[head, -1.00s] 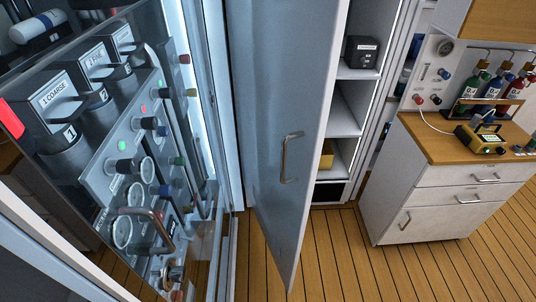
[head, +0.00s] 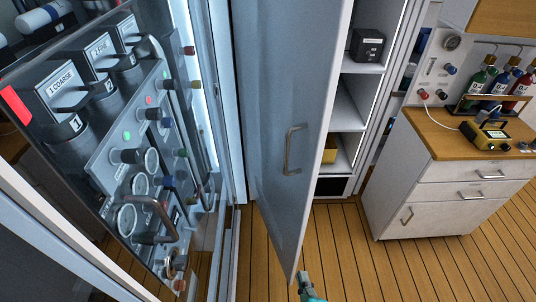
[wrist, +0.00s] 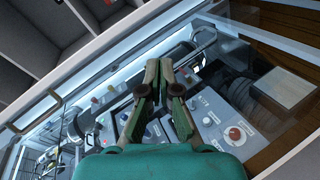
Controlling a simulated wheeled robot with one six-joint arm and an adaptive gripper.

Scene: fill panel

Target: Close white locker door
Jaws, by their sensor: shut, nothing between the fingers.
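The white locker door (head: 275,110) stands open in the head view, its tall panel jutting toward me and its bent metal handle (head: 292,150) on the visible face. The locker's shelves (head: 348,112) show to the right of the door's edge. My gripper (head: 302,276) shows at the bottom of the head view, close to the door's lower corner; I cannot tell whether it touches. In the wrist view my gripper (wrist: 166,70) has its fingers together, with nothing held between them.
A glass-fronted fill panel (head: 80,150) with knobs and gauges stands on the left. A black box (head: 367,45) sits on a locker shelf. A white drawer cabinet (head: 440,190) with a wooden top stands on the right. The plank floor (head: 350,260) between locker and cabinet is clear.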

